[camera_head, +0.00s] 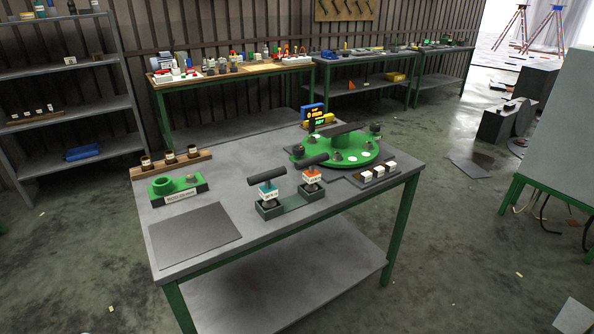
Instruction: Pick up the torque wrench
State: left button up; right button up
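The left tool (267,182) has a teal and white body; the right tool (312,172) has an orange and white one. Either may be the torque wrench; the labels are too small to read. They stand side by side, apart from each other. Neither of my grippers is in view.
The grey table (235,170) also bears a green round fixture (371,151), a green block (188,187), a wooden rack (197,157) with small jars, white blocks (378,173) and a dark mat (194,236). Concrete floor (470,260) is open to the right.

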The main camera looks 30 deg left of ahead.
aim_at(269, 192)
jog(key=i, duration=3.15)
jog(key=u, duration=2.8)
